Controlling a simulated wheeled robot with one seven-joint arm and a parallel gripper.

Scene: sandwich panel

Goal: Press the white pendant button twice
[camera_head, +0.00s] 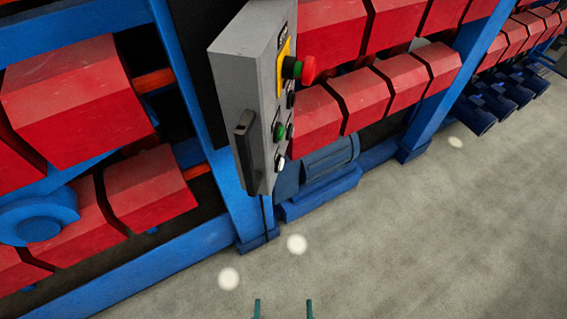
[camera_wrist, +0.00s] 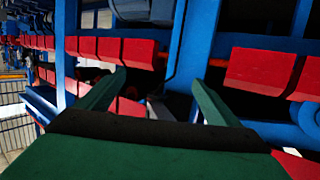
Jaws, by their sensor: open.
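The grey pendant control box (camera_head: 232,95) hangs in front of the blue frame in the head view, with its button face turned to the right. The white button (camera_head: 279,162) is the lowest on that face.
A blue machine frame (camera_head: 425,110) with red rollers (camera_head: 150,190) stands behind and on both sides of the box. A blue motor (camera_head: 330,160) sits low behind it. The grey floor (camera_head: 430,230) at the front right is clear.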

